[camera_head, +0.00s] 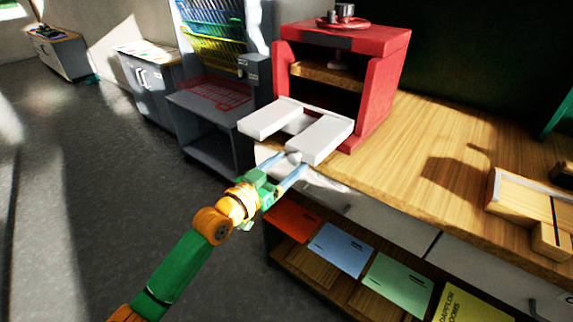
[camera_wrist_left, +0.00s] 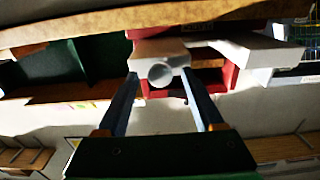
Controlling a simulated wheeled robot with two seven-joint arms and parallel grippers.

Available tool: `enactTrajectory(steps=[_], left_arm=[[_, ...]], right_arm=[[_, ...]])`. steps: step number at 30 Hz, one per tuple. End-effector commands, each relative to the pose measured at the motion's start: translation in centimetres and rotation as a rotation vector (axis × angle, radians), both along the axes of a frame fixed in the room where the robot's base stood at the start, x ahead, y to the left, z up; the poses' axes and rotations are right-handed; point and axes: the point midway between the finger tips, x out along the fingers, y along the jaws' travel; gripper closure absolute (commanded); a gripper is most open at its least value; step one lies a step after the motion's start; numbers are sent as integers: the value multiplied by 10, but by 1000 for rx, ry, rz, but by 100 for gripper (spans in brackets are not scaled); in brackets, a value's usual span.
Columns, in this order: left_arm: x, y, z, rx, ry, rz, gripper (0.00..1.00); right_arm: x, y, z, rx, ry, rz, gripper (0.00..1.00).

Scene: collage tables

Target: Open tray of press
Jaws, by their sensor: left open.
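The red press (camera_head: 385,85) stands on the wooden worktop, with an open front and a wooden plate inside. Its white tray (camera_head: 322,140) has two arms with a gap between them and juts out over the worktop's front edge. A round pale knob (camera_head: 294,157) sits on the tray's front end. My left gripper (camera_head: 291,164) is at the knob, with one blue finger on each side. In the left wrist view the knob (camera_wrist_left: 160,74) lies between the open fingers, with gaps on both sides. My right gripper is not in view.
The wooden worktop (camera_head: 440,150) is mostly clear right of the press. A wooden fixture (camera_head: 520,195) lies at its right. Below are white drawers (camera_head: 390,225) and a shelf with coloured sheets. A grey stand (camera_head: 205,120) is left of the press, with open floor in front.

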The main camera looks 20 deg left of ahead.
Motion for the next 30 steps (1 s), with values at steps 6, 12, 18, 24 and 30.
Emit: enactTrajectory(steps=[6, 12, 18, 24, 30], left_arm=[[-1, 0, 0, 0, 0, 0, 31], [-30, 11, -3, 2, 3, 0, 31], [-61, 22, -2, 1, 3, 0, 31], [-67, 24, 0, 0, 0, 0, 31], [-67, 24, 0, 0, 0, 0, 31]], right_arm=[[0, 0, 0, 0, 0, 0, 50], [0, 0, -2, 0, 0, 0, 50], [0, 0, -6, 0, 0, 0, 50], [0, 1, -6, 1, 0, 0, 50], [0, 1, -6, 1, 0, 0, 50]])
